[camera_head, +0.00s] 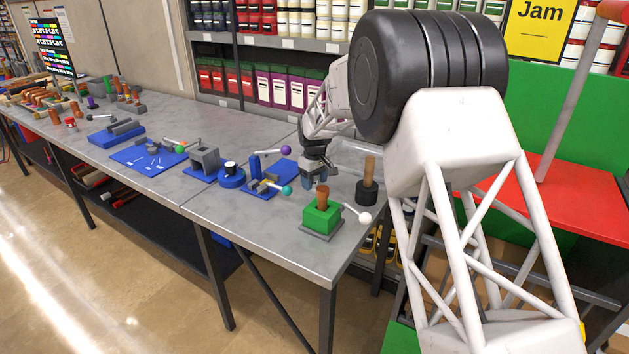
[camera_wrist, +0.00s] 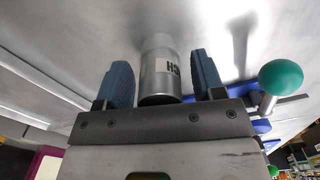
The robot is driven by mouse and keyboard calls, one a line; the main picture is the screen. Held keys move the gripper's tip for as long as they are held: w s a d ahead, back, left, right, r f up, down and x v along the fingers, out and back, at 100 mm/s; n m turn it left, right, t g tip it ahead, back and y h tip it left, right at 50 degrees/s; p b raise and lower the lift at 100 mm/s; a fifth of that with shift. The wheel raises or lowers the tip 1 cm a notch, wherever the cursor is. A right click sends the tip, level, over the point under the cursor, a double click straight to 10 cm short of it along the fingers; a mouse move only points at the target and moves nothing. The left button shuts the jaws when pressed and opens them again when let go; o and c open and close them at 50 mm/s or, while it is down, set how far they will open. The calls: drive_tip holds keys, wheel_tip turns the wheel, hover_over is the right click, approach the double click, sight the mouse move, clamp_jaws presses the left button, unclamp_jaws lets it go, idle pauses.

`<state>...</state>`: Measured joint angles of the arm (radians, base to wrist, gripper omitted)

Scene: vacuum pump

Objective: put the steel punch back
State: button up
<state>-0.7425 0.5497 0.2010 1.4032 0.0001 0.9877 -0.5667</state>
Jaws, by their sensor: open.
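The steel punch (camera_wrist: 160,72) is a shiny grey cylinder with a pale label ending in "CH". In the wrist view it stands between the two blue fingers of my gripper (camera_wrist: 162,66). Gaps show on both sides, wider on the right, so the fingers do not appear to grip it. In the head view my gripper (camera_head: 314,180) points down, low over the grey workbench (camera_head: 262,232). There the punch is not clearly visible, and its lower end cannot be made out.
A green block (camera_head: 321,217) with a brown-topped piece and a white-knobbed lever stands in front of my gripper. A wooden handle in a black base (camera_head: 367,192) stands to its right. Blue fixtures with a teal ball (camera_head: 286,190) and a purple ball (camera_head: 286,150) are to its left.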

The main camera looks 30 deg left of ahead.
wheel_tip(320, 180, up, 12)
drive_tip(key=shift+r, duration=0.15)
idle(0.7)
idle(0.7)
